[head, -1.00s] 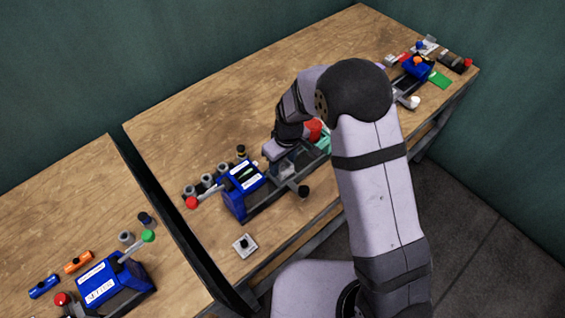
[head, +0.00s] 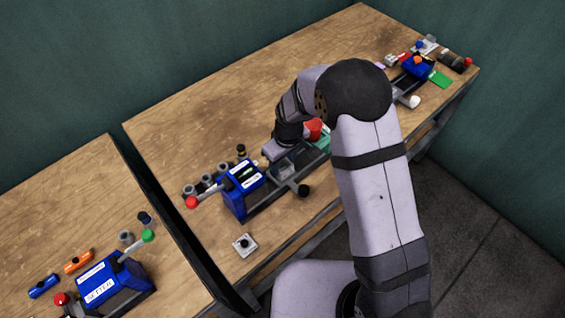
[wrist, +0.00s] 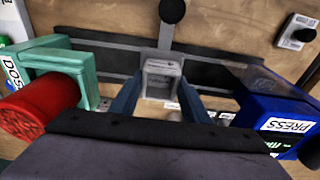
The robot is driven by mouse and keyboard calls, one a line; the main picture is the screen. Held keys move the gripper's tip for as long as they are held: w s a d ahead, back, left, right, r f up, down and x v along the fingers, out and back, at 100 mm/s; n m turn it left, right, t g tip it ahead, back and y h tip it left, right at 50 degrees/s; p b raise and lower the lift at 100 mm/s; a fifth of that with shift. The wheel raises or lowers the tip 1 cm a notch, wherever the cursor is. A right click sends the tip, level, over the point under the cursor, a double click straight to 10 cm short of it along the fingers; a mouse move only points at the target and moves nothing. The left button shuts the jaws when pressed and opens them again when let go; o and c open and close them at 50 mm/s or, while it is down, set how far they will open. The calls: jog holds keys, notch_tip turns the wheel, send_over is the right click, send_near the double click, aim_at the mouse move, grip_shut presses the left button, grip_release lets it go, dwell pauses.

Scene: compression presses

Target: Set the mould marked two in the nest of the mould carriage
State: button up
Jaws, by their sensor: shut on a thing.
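A pale grey square mould (wrist: 161,79) is between the two blue-grey fingers of my gripper (wrist: 160,94) in the wrist view. My gripper is shut on it. I cannot read a mark on its top. The mould is at the mould carriage (wrist: 163,50), on the dark rail between the blue press and the green doser. I cannot tell whether the mould rests fully in the nest, since the fingers and wrist hide its lower part. In the head view my gripper (head: 283,164) is over the rail, beside the press.
The blue press (head: 240,188) stands left of my gripper, with a red-knobbed lever (head: 192,202). The green doser (wrist: 92,70) with a red cylinder (wrist: 38,108) stands on the other side. A black knob (head: 303,191) juts out in front.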

jog(key=shift+f+b, duration=0.4)
jog(key=shift+f, duration=0.2)
jog(key=o, duration=1.3)
jog(key=shift+s+d+r+b, duration=0.15)
jog(key=shift+r+b, duration=0.3)
jog(key=shift+r, duration=1.4)
jog(key=shift+s+d+r+b, duration=0.15)
jog(key=shift+r+b, duration=0.3)
jog(key=shift+r, duration=1.4)
jog(key=shift+d, duration=0.1)
jog(key=s+d+r+m, duration=0.2)
jog(key=s+d+m, duration=0.2)
jog(key=s+d, duration=0.5)
jog(key=s+d+r+m+g+h, duration=0.1)
jog(key=s+d+m, duration=0.4)
jog(key=s+d, duration=0.4)
jog(key=shift+s+r, duration=0.35)
